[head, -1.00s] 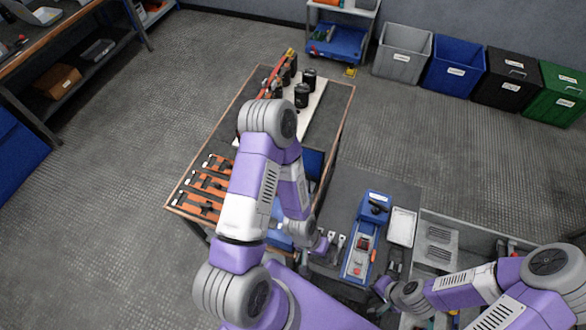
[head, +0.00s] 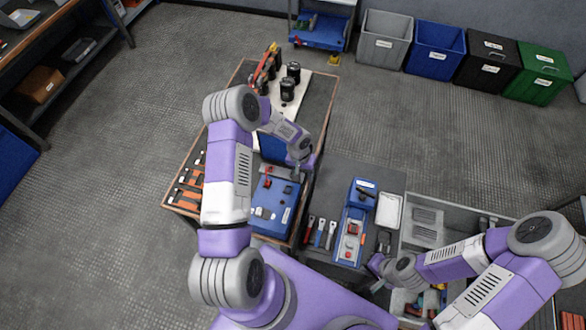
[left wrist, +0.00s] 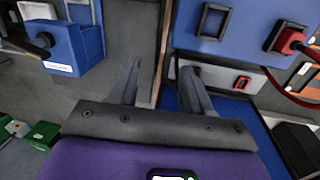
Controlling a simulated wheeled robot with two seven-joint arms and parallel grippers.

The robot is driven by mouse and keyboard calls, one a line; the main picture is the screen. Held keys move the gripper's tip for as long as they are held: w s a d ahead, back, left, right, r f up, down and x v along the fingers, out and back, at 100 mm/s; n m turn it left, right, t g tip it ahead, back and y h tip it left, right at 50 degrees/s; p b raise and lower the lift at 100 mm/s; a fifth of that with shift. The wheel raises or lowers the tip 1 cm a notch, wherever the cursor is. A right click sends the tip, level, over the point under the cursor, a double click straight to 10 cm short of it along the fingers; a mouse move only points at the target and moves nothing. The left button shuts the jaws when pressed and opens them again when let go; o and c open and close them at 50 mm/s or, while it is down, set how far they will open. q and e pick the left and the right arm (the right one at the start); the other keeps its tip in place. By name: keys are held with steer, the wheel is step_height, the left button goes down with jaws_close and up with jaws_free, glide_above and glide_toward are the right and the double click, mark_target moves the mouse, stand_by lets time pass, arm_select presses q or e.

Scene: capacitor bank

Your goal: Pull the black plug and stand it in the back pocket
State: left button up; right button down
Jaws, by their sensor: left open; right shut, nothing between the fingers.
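In the left wrist view the blue panel (left wrist: 240,32) carries an empty-looking black rectangular frame (left wrist: 213,22) and a red plug (left wrist: 290,41) with a red cable. I cannot surely pick out the black plug or the back pocket. My left gripper (head: 304,172) is open and empty at the table's right edge; its fingers show in the wrist view (left wrist: 160,80). My right gripper (head: 378,268) is shut and empty by the side bench.
Black cylinders (head: 288,88) stand at the table's far end. Orange-and-black parts (head: 185,190) lie along its left edge. On the side bench are a blue device (head: 352,225), a white tray (head: 389,211) and hand tools (head: 320,234). A grey drawer (head: 424,220) lies right.

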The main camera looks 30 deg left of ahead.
arm_select(q)
steer(key=shift+n+y, duration=0.3)
steer(key=shift+y, duration=0.6)
steer(key=w+a, duration=0.1)
steer(key=a, duration=0.1)
steer(key=w+a+r, duration=0.1)
steer(key=a, duration=0.3)
steer(key=shift+w+a+r, duration=0.1)
steer(key=shift+w+r, duration=0.25)
steer(key=shift+w, duration=0.05)
steer(key=shift+f+b, duration=0.35)
steer(key=shift+f, duration=0.45)
step_height(320, 180, down, 7)
steer(key=b, duration=0.5)
steer(key=shift+r, duration=0.2)
steer(key=shift+f+b, duration=0.4)
steer(key=shift+f, duration=0.05)
steer(key=shift+r, duration=0.1)
steer(key=shift+b, duration=0.5)
steer(key=shift+c, duration=0.3)
